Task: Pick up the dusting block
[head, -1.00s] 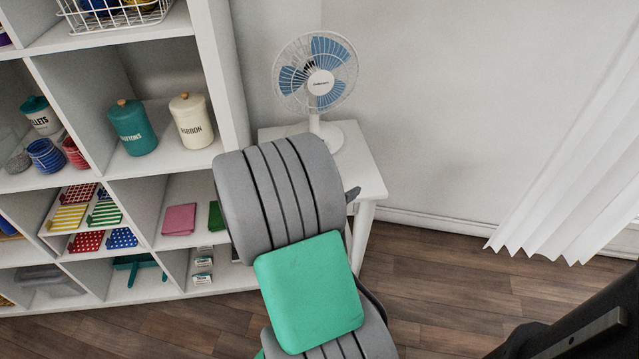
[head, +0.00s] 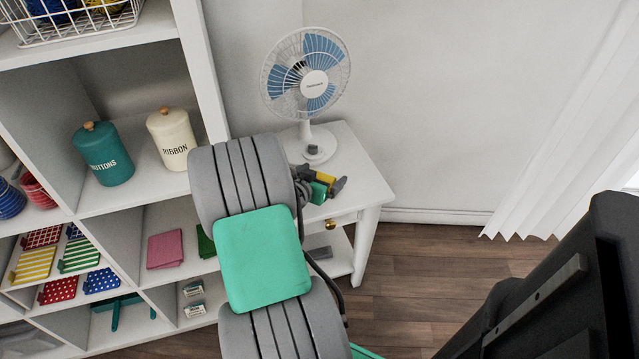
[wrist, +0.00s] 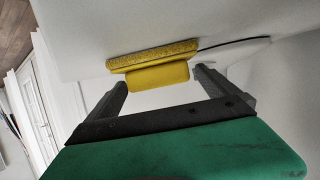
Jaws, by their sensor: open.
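The dusting block is yellow, with a rough, speckled pad and a smooth, narrower grip. In the wrist view the block (wrist: 157,76) lies ahead, its pad side against a white surface and its grip facing me. In the head view a small yellow patch of the block (head: 325,177) shows by my gripper, over the small white table (head: 360,190). My gripper (head: 332,184) is open. In the wrist view its two dark fingers (wrist: 160,82) appear on either side of the block's grip, without visible contact. My arm hides part of the table in the head view.
A white fan (head: 314,84) stands at the back of the table, close behind my gripper. A white shelf unit (head: 205,75) with canisters and fabrics is at left. A dark cord (wrist: 235,43) lies beside the block. Open wooden floor (head: 420,265) is at right.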

